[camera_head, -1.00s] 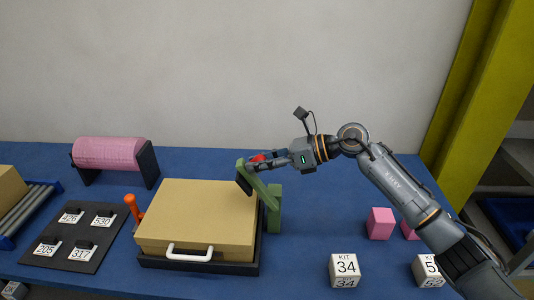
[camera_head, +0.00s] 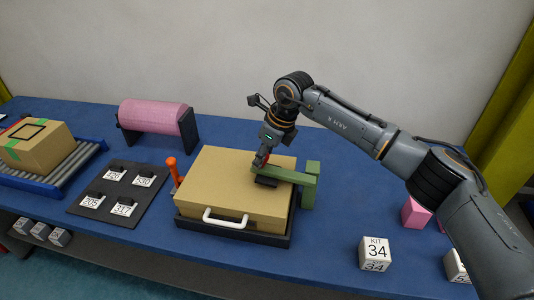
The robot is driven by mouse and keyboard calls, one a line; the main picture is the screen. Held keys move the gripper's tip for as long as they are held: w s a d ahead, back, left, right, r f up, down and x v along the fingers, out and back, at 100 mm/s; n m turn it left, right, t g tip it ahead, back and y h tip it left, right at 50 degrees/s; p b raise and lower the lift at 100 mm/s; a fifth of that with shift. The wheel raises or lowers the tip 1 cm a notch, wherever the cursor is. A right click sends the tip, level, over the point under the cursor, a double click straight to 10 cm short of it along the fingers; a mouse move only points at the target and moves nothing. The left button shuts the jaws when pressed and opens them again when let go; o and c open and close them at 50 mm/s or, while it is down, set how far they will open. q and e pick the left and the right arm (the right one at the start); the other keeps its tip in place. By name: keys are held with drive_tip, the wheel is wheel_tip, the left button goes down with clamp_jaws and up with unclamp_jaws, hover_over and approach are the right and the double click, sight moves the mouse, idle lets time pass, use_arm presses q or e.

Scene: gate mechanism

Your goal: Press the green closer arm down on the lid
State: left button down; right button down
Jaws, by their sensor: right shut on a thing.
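The green closer arm (camera_head: 288,174) runs nearly level from its green post (camera_head: 313,183) on the right over the tan lid (camera_head: 220,182). The black pad (camera_head: 265,182) under its free end is at the lid's top; I cannot tell whether it presses firmly. My right gripper (camera_head: 262,158) points down at that free end and is shut on the arm's red knob (camera_head: 260,160), which is mostly hidden by the fingers. The lid has a white handle (camera_head: 225,217) in front and sits in a black base (camera_head: 230,235). My left gripper is out of view.
An orange lever (camera_head: 173,170) stands left of the lid. A black board (camera_head: 108,205) with number tags lies further left, with a pink roll (camera_head: 152,115) behind. A roller conveyor (camera_head: 75,165) carries a carton (camera_head: 38,145). A white KIT 34 block (camera_head: 375,253) stands front right.

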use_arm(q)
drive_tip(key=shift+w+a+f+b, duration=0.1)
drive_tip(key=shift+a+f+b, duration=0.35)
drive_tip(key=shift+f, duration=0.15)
use_arm(e)
drive_tip(key=shift+w+a+f+h, duration=0.1)
drive_tip(key=shift+a+f+h, duration=0.1)
drive_tip(key=shift+f+h, duration=0.25)
drive_tip(key=shift+a+f+h, duration=0.2)
drive_tip(key=shift+f+h, duration=0.05)
drive_tip(key=shift+f, duration=0.25)
drive_tip(key=c, duration=1)
unclamp_jaws()
drive_tip(key=shift+o, duration=0.2)
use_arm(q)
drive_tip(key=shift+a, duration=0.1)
use_arm(e)
drive_tip(key=v, duration=1.2)
drive_tip(key=shift+w, duration=0.25)
